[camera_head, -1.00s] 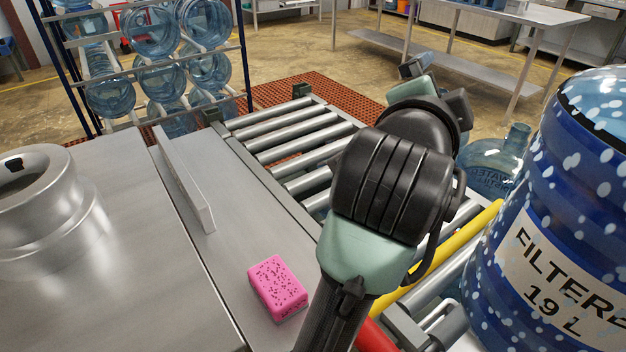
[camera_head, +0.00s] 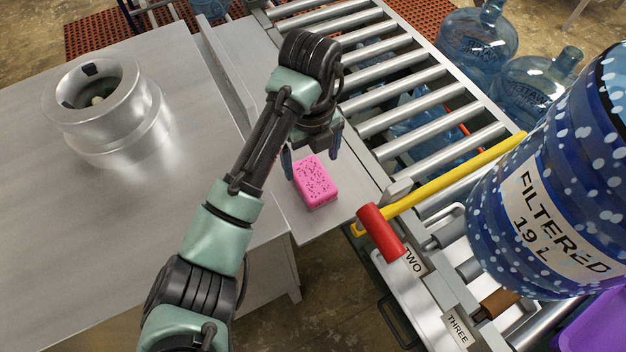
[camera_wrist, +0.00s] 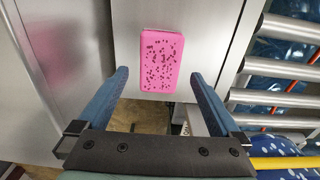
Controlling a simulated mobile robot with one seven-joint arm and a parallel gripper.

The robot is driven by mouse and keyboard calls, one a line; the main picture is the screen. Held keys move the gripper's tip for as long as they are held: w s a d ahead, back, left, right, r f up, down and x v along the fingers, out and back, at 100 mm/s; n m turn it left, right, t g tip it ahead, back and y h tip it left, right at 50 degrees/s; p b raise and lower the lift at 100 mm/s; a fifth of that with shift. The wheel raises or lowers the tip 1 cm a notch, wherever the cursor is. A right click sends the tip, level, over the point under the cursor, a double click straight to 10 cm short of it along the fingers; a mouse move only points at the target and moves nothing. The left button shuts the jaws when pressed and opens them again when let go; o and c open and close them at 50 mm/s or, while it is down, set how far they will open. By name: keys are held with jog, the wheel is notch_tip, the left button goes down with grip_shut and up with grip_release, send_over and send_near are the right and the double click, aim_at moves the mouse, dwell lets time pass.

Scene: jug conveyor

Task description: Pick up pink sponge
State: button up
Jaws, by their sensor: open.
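My gripper (camera_head: 312,155) hangs above and just behind the sponge in the head view, pointing down. Its two blue fingers (camera_wrist: 158,80) are spread apart and nothing is between them. Part of the gripper is hidden behind my wrist in the head view.
A metal upright plate (camera_head: 228,75) stands left of the shelf. A steel pot-like fixture (camera_head: 105,110) is on the counter. The roller conveyor (camera_head: 420,100) runs on the right, with a yellow bar (camera_head: 450,185), a red-ended handle (camera_head: 382,232) and a large blue jug (camera_head: 545,190).

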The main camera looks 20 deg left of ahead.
aim_at(313, 177)
jog(key=shift+s+d+f, duration=0.1)
jog(key=shift+f, duration=1.6)
jog(key=shift+s+d+f, duration=0.1)
jog(key=shift+f, duration=1.55)
jog(key=c, duration=1.3)
